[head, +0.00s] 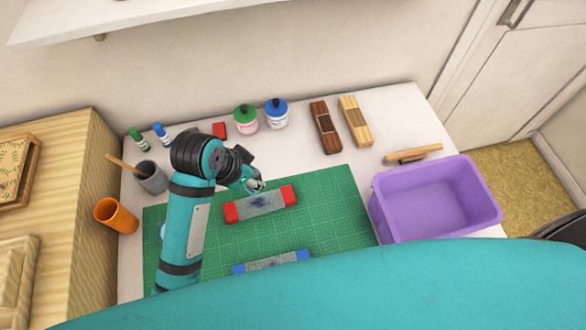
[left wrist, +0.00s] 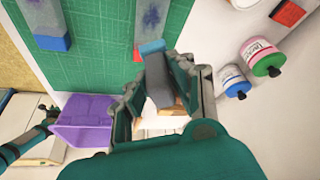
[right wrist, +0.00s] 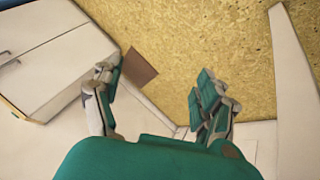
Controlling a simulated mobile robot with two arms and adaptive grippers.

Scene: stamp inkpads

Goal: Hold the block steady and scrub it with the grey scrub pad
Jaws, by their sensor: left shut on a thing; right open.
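A grey block with red ends and a dark blue stain (head: 261,203) lies on the green cutting mat (head: 325,215). My left gripper (head: 257,186) is just above its far edge in the head view. In the left wrist view my left gripper is shut on a grey piece with a blue end (left wrist: 158,80), which looks like the scrub pad; I cannot tell whether it touches the block. A similar stained block with blue ends (head: 275,262) lies nearer, partly hidden by my body. My right gripper (right wrist: 160,90) is open and empty above the floor, outside the head view.
A purple bin (head: 435,200) stands at the right of the table. Two bottles (head: 246,118) (head: 276,114), two wooden blocks (head: 325,128) (head: 355,122) and a red piece (head: 219,130) are behind the mat. Grey (head: 151,178) and orange (head: 117,215) cups stand left. The mat's right part is clear.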

